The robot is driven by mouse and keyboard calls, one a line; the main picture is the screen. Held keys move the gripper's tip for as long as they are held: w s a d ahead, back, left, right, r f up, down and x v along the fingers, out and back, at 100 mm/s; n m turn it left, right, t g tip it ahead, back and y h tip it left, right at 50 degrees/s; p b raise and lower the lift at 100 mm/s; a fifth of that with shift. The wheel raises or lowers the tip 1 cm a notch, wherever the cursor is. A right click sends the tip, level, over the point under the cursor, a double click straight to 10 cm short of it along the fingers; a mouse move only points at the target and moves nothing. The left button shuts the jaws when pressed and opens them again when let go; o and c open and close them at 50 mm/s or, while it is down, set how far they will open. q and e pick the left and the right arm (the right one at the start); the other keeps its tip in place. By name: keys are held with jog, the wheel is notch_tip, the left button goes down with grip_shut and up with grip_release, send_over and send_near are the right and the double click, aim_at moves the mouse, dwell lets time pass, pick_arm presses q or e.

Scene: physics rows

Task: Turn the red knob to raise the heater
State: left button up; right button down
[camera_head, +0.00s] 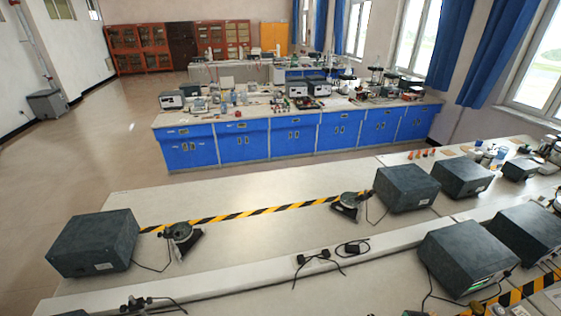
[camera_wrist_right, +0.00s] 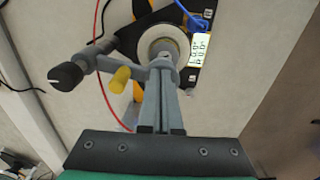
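In the right wrist view, my right gripper (camera_wrist_right: 161,66) points away from the camera. Its two grey fingers lie close together, with their tips over a round white-rimmed part with a grey centre (camera_wrist_right: 163,45). I cannot see anything held between them. To the left is a grey clamp arm with a black knob (camera_wrist_right: 66,76) bearing a white mark, and a yellow knob (camera_wrist_right: 121,79). No red knob can be made out, and I cannot tell which part is the heater. My left gripper is not in view.
A red cable (camera_wrist_right: 101,82) and a blue cable (camera_wrist_right: 187,14) run nearby. The head view shows grey boxes (camera_head: 95,243), striped tape (camera_head: 265,212) and blue cabinets (camera_head: 240,143); the white bench (camera_head: 270,245) has clear areas.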

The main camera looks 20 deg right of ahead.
dwell(0.3)
jog(key=shift+w+d+f+b, duration=0.1)
jog(key=shift+d+b, duration=0.05)
jog(key=shift+b, duration=0.2)
jog(key=shift+d, duration=0.2)
notch_tip(320, 180, up, 6)
jog(key=p, duration=0.5)
jog(key=shift+p, duration=0.4)
